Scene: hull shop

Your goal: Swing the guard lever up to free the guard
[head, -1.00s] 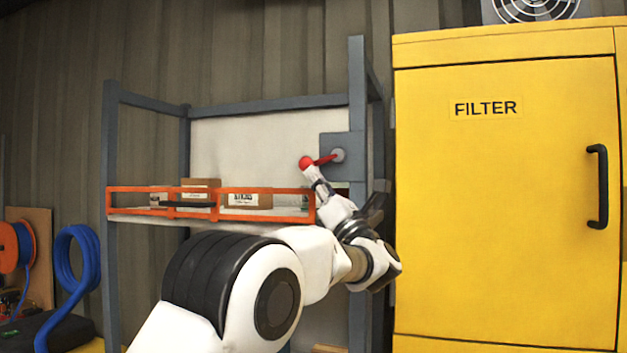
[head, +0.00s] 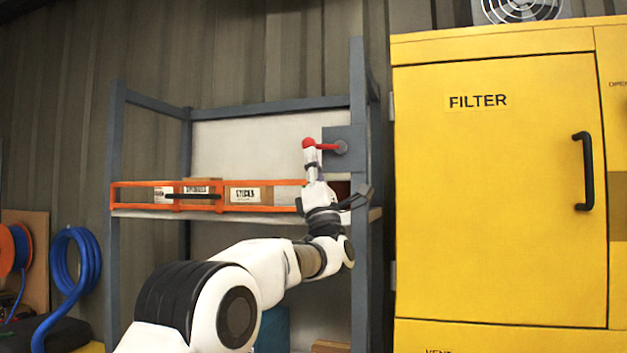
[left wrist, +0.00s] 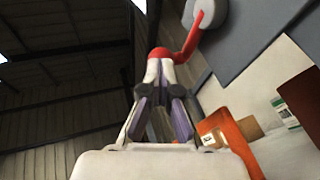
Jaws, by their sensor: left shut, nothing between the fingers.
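The red guard lever (head: 325,146) has a round knob and pivots on a grey hub on a grey plate (head: 347,137) at the shelf's right post. It points left and is close to level. My left gripper (head: 311,154) is shut and empty, with its fingertips just under the knob. In the left wrist view the fingertips (left wrist: 160,60) meet or nearly meet the knob of the lever (left wrist: 187,42); I cannot tell if they touch. The orange guard (head: 240,208) is a barred rail across the shelf front, lowered. My right gripper is not in view.
Small labelled boxes (head: 246,194) stand on the shelf behind the guard. A yellow filter cabinet (head: 500,200) with a black handle stands close on the right. A blue coiled hose (head: 76,262) and an orange reel are at the left.

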